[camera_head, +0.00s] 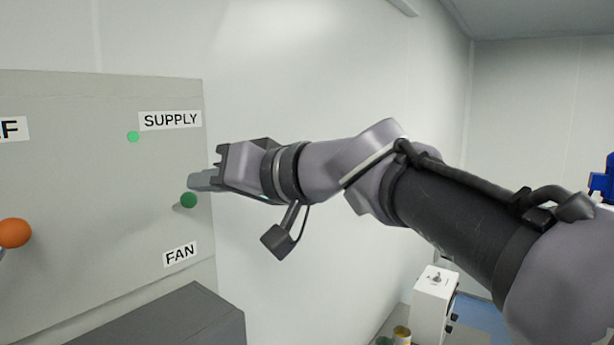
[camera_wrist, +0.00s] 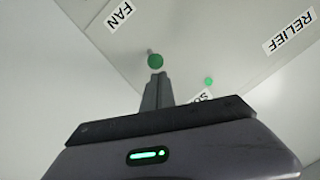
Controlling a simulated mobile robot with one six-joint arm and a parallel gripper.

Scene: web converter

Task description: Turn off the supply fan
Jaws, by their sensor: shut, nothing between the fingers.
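A grey panel (camera_head: 90,120) on the left carries a SUPPLY label (camera_head: 170,120) with a small lit green light (camera_head: 133,136) beside it, and a FAN label (camera_head: 180,253) lower down. Between the labels is a green ball knob (camera_head: 188,200). My gripper (camera_head: 198,181) is shut and empty, its fingertips just above the knob in the head view. In the wrist view the gripper (camera_wrist: 157,78) points at the green knob (camera_wrist: 155,61), with the tips very close to it; I cannot tell whether they touch. The SUPPLY label (camera_wrist: 203,96) is partly hidden there.
An orange ball knob (camera_head: 15,233) sits at the panel's left edge of view. A dark grey box (camera_head: 180,318) stands below the panel. The wrist view also shows a RELIEF label (camera_wrist: 289,31). White wall is right of the panel; a white device (camera_head: 433,303) stands lower right.

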